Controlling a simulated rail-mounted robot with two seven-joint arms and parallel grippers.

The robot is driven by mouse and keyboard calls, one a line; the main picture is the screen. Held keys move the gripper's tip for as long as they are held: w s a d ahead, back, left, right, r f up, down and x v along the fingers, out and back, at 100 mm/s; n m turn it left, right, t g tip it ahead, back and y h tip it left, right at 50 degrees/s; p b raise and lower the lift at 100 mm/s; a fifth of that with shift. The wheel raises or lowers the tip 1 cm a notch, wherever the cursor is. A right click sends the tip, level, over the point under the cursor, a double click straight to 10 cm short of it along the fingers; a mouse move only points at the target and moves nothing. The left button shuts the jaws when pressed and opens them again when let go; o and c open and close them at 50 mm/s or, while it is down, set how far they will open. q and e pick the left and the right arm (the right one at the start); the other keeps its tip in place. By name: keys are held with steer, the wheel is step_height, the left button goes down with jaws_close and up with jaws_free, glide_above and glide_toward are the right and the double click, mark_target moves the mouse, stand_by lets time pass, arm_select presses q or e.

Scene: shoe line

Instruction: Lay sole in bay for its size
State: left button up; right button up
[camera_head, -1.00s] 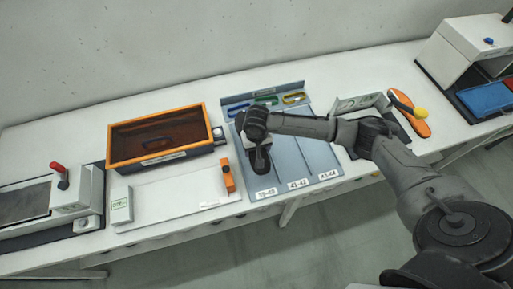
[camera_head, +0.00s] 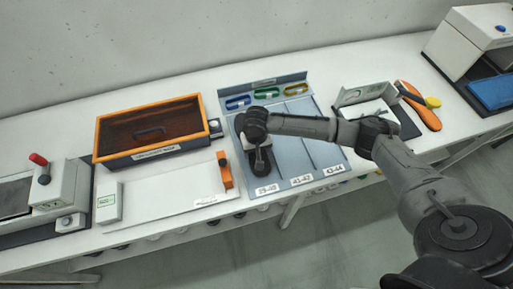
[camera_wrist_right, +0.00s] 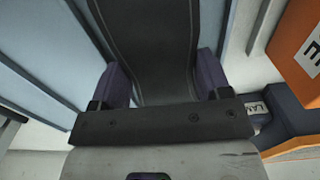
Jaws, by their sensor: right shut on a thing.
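My right gripper (camera_head: 257,158) is over the leftmost bay of the blue-grey bay tray (camera_head: 330,152), above the label 39-40 (camera_head: 266,189). In the right wrist view its two purple-grey fingers (camera_wrist_right: 160,82) are shut on a dark grey sole (camera_wrist_right: 153,40), one on each side. The sole lies lengthwise, away from the wrist. In the head view the hand and arm hide most of the sole, so I cannot tell whether it touches the bay floor. The bays labelled 41-42 (camera_head: 302,181) and 43-44 (camera_head: 334,172) look empty. My left gripper is not in view.
Blue, green and yellow ring shapes (camera_head: 267,93) line the tray's back. An orange-rimmed bin (camera_head: 207,127) and a white board with an orange block (camera_head: 224,170) stand left. A grey holder (camera_head: 366,94) and an orange sole (camera_head: 424,113) lie right.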

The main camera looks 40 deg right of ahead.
steer(key=shift+f, duration=0.45)
steer(key=o, duration=1)
steer(key=shift+c, duration=0.2)
steer(key=shift+o, duration=1.2)
steer(key=shift+f, duration=0.1)
step_height(320, 180, up, 14)
steer(key=p, duration=0.2)
